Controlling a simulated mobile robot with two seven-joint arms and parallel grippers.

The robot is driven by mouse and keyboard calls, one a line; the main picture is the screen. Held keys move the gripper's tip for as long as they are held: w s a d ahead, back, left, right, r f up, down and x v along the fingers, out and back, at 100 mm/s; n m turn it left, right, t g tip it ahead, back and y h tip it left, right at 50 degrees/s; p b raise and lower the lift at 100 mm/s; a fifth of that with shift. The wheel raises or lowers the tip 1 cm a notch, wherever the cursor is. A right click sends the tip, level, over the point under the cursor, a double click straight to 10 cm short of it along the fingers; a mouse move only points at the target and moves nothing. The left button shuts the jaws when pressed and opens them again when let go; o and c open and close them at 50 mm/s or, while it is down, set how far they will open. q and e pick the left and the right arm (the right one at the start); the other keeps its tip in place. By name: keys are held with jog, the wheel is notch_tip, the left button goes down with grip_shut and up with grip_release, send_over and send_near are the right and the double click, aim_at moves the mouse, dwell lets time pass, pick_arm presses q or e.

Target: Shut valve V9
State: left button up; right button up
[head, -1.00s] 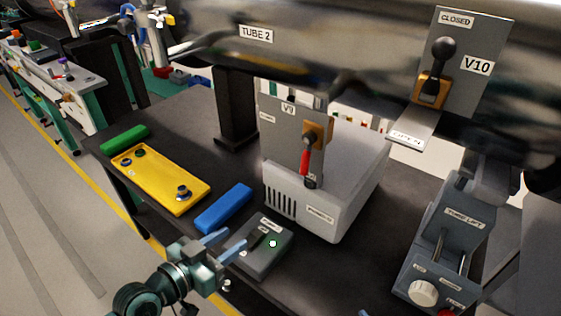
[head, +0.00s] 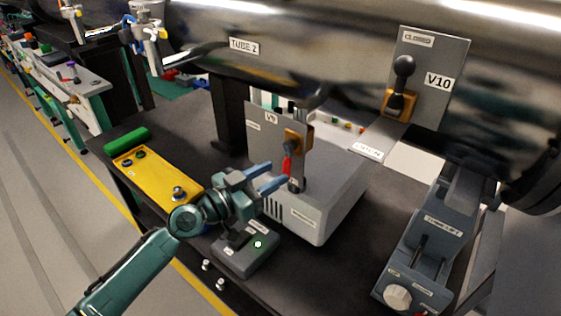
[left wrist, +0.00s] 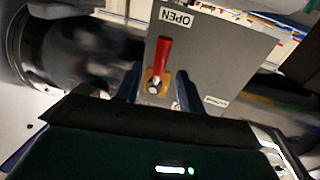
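Valve V9 has a grey plate (head: 266,138) with an orange block (head: 299,139) and a red lever (head: 286,165). The lever hangs downward in the head view. In the left wrist view, the red lever (left wrist: 163,55) points at the OPEN label (left wrist: 176,18), which appears upside down. My left gripper (head: 275,178) is open, its blue fingers reaching toward the lever from the left. In the left wrist view the fingers stand on either side of the lever's line; I cannot tell whether they touch it. My right gripper is not in view.
Valve V10 (head: 432,80) is at the right, its black lever up by CLOSED. A dark switch box (head: 245,255) lies below my gripper, a yellow panel (head: 150,172) left. The tube (head: 330,50) spans above.

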aim_at(283, 169)
pick_arm(q)
jog(key=shift+x, duration=1.75)
grip_shut()
